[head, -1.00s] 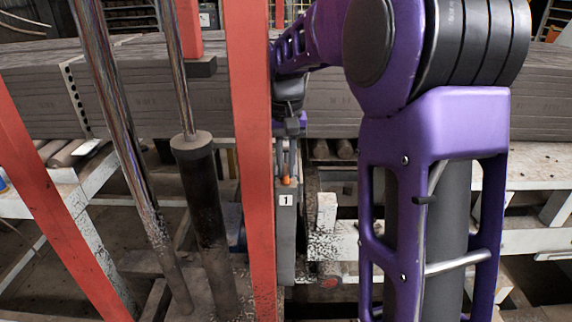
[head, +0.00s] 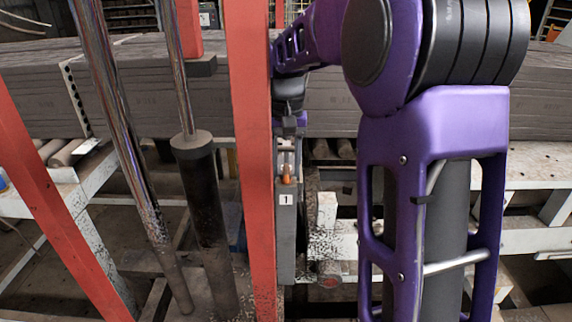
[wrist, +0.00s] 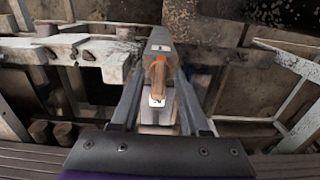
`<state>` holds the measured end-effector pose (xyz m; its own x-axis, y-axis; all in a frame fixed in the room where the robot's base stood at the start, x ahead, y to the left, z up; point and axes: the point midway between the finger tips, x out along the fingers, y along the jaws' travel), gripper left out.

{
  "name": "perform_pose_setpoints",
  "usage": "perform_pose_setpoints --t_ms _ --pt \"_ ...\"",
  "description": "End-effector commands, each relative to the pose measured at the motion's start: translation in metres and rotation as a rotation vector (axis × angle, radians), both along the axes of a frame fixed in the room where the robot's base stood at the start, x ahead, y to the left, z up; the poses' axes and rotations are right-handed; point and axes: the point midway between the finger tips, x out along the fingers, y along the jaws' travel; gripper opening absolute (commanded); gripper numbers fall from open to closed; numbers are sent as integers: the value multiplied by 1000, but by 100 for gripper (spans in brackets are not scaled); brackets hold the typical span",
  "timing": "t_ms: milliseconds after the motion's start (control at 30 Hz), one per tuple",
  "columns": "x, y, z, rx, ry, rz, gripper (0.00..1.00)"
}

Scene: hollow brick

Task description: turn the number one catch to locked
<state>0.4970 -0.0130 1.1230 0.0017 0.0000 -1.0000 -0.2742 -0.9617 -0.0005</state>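The number one catch is an orange lever (head: 286,180) on top of a narrow grey post (head: 286,240), above a white label marked 1 (head: 286,199). In the wrist view the orange lever (wrist: 158,75) stands at the middle, with a small white plate with a dark mark (wrist: 157,101) just nearer to me. My gripper (wrist: 161,72) is open, one finger on each side of the lever. The fingertips are close to it; I cannot tell whether either touches. In the head view my gripper (head: 287,168) is small, pointing down at the lever, partly hidden by my wrist.
A red upright post (head: 252,160) stands just left of the catch. A dark cylinder with a shiny rod (head: 205,200) and a slanted red beam (head: 50,190) are further left. A long grey stack (head: 150,90) lies behind. White frame rails (head: 535,170) run at right.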

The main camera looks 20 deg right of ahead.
Motion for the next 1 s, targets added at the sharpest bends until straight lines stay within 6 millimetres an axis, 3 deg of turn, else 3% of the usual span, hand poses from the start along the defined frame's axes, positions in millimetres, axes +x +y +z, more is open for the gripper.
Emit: perform_pose_setpoints --t_ms 267,800,1000 --pt "0 0 10 0 0 1 45" --pt "1 0 133 0 -3 1 45" --pt "1 0 162 0 -1 1 45"
